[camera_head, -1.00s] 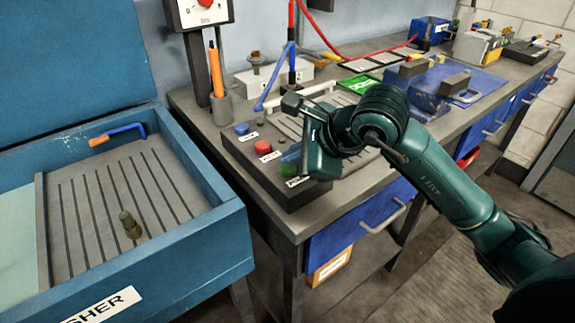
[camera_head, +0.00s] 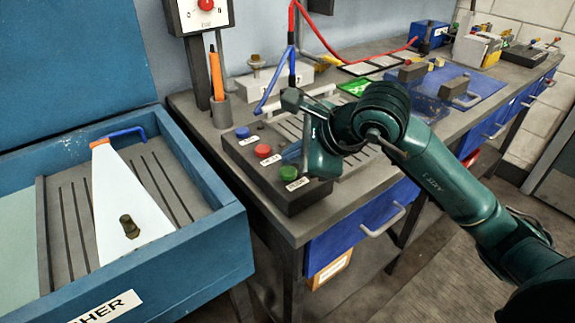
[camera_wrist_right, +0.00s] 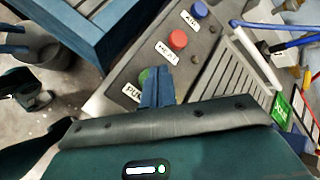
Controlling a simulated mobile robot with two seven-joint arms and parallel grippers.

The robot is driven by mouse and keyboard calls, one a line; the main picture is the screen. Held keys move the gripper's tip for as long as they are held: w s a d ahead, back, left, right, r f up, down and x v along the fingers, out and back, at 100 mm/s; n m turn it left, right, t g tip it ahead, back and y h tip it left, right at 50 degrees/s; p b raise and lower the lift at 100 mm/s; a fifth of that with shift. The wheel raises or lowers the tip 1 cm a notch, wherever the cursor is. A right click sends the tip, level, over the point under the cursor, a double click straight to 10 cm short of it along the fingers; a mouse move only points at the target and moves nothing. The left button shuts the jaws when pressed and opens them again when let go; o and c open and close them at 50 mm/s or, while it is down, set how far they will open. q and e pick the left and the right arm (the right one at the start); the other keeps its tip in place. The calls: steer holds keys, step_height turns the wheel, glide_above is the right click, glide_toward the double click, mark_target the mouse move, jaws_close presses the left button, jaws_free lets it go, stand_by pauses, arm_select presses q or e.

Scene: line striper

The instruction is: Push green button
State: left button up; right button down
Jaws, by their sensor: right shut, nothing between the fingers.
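The green button (camera_head: 288,173) is at the near end of a dark control box (camera_head: 300,196), beside a small white label. In the right wrist view the green button (camera_wrist_right: 145,76) is partly hidden behind the fingers. My right gripper (camera_head: 290,153) is shut and empty, just behind and right of the button in the head view. Its fingers (camera_wrist_right: 158,84) point at the box in the wrist view. A gap between fingers and button seems to show, but its size is unclear. My left gripper is not in view.
A red button (camera_head: 263,150) and a blue button (camera_head: 242,131) are in line on the same box. A blue washer basin (camera_head: 215,222) stands left, with a white fan shape (camera_head: 120,200) over its slotted floor. A pen cup (camera_head: 221,112) stands behind the box.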

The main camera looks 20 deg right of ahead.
mark_target(294, 174)
step_height(294, 174, up, 6)
steer(key=p, duration=0.3)
stand_by(0.6)
steer(key=shift+s, duration=0.1)
